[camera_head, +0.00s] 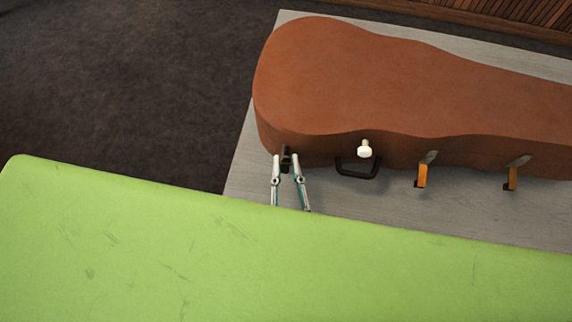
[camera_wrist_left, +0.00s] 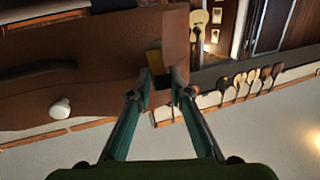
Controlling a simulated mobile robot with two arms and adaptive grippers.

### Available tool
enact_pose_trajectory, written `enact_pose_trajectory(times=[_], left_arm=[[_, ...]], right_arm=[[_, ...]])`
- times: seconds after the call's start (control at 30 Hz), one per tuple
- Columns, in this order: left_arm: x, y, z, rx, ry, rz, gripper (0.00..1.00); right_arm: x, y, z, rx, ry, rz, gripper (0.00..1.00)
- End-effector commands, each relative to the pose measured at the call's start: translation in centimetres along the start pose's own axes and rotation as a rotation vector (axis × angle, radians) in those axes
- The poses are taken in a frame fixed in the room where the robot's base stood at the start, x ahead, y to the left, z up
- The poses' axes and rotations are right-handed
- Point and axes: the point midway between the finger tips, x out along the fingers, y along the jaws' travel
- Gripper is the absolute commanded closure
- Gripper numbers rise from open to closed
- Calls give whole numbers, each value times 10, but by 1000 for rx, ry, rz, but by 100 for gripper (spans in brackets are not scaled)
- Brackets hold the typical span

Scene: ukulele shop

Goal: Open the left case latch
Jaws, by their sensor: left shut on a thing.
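The brown ukulele case (camera_head: 400,85) lies on a grey wooden table top (camera_head: 250,170). Its left latch (camera_head: 286,153) is on the front side near the wide end. My left gripper (camera_head: 287,165) has its fingertips on either side of this latch and is shut on it. In the left wrist view the latch (camera_wrist_left: 155,62) shows as a brass-coloured plate at the fingertips of the left gripper (camera_wrist_left: 160,90). The fingers partly cover it, so I cannot tell how far the latch is turned. My right gripper is not in view.
A dark handle (camera_head: 357,170) and a white knob (camera_head: 364,149) sit right of the left latch. Two more orange latches (camera_head: 422,176) (camera_head: 511,178) are farther right. Several ukuleles (camera_wrist_left: 252,82) show in the background of the left wrist view.

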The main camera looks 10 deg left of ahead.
Motion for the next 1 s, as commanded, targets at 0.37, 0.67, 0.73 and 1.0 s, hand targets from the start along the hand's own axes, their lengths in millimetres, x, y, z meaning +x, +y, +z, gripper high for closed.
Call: enact_pose_trajectory(times=[0.37,0.67,0.73,1.0], left_arm=[[-3,-6,18,-34,159,-20,100],[-7,-6,30,-98,376,-30,100],[-7,-6,31,-110,420,-32,100],[-8,-7,33,-146,545,-40,100]], right_arm=[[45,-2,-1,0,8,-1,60],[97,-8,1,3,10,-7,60],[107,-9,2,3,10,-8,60],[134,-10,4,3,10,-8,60]])
